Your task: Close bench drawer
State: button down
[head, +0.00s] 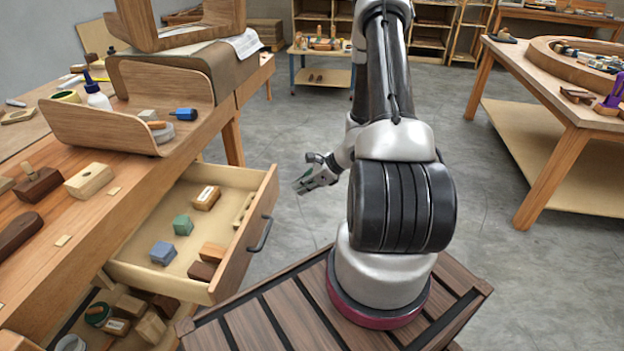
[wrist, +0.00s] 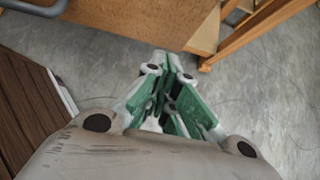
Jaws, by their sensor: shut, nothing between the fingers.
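The bench drawer (head: 150,239) is pulled well out from the wooden workbench (head: 127,194) at the left of the head view. Its front panel (head: 246,232) carries a dark bar handle (head: 262,234). Blocks in wood, green and blue lie inside. My gripper (head: 303,184) is to the right of the drawer front, apart from it and beyond the handle. In the wrist view my gripper (wrist: 168,62) has its green-padded fingers together and empty. The drawer front (wrist: 140,28) crosses the top there, with part of the handle (wrist: 36,6) at the upper left corner.
A lower compartment (head: 125,315) with blocks and tape shows beneath the drawer. A bent wood piece (head: 130,130), a glue bottle (head: 97,95) and planes (head: 38,183) are on the bench. Another table (head: 560,95) stands at the right. The grey floor between is clear.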

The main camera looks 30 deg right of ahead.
aim_at(199, 174)
jog(key=w+a, duration=0.3)
jog(key=shift+w+a+f, duration=0.2)
jog(key=shift+f, duration=0.15)
jog(key=w+a, duration=2.2)
jog(key=shift+w+a+r, duration=0.1)
jog(key=shift+w+a, duration=0.1)
jog(key=shift+r, duration=0.1)
